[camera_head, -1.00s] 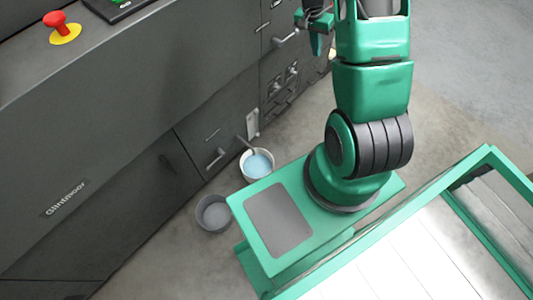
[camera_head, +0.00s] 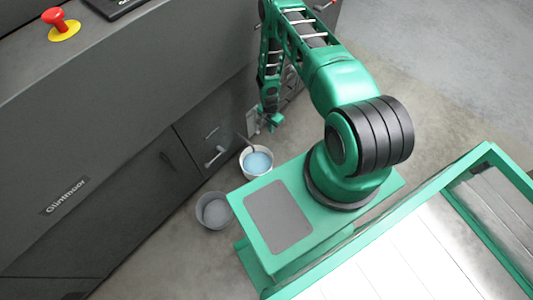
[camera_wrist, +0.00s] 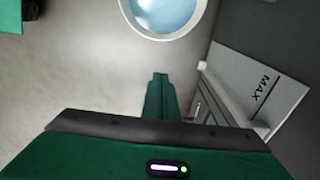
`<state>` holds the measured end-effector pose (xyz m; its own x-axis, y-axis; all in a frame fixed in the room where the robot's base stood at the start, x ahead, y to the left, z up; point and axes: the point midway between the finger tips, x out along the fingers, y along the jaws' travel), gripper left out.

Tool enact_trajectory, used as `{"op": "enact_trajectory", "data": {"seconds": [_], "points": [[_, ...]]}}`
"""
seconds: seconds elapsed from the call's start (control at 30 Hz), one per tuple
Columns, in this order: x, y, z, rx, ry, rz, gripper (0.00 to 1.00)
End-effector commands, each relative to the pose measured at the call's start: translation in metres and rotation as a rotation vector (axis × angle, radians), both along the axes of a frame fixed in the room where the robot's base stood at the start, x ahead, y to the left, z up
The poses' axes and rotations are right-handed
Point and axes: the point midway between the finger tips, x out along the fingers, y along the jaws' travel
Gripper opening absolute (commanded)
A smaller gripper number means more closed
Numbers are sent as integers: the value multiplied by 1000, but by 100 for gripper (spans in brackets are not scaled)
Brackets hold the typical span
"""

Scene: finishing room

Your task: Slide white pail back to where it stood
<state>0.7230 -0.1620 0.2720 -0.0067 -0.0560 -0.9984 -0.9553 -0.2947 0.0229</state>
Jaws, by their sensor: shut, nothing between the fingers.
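The white pail (camera_head: 242,167) stands on the floor close to the dark machine front, with light blue liquid inside. A dark stick-like handle (camera_head: 246,142) shows at its back rim. In the wrist view the pail (camera_wrist: 166,38) is at the top centre, cut off by the frame edge. My gripper (camera_head: 271,124) is low behind the pail, slightly to its right, and apart from it in the picture. In the wrist view my gripper's fingertips (camera_wrist: 159,75) are together with nothing between them, and bare floor shows between them and the pail.
A grey pail (camera_head: 213,211) stands on the floor left of and nearer than the white pail. The machine front (camera_head: 150,180) with handles borders the floor. A pale plate marked MAX (camera_wrist: 258,88) is right of my fingers. Open floor lies at the right.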

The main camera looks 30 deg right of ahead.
Motion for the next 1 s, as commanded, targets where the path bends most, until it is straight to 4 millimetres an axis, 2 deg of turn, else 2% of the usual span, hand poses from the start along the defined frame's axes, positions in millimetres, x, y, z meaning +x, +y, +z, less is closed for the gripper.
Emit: {"op": "enact_trajectory", "data": {"seconds": [0.03, 0.1, 0.2, 0.3, 0.47, 0.8, 1.0], "points": [[-11, 14, -20, 15, 3, -3, 0], [-19, 29, -38, 31, -2, -11, 0], [-28, 44, -56, 45, -3, -19, 0], [-33, 51, -66, 54, -6, -24, 0], [-34, 53, -78, 56, -7, -27, 0], [-35, 51, -130, 56, -6, -29, 0], [-35, 50, -154, 56, -6, -30, 0]]}}
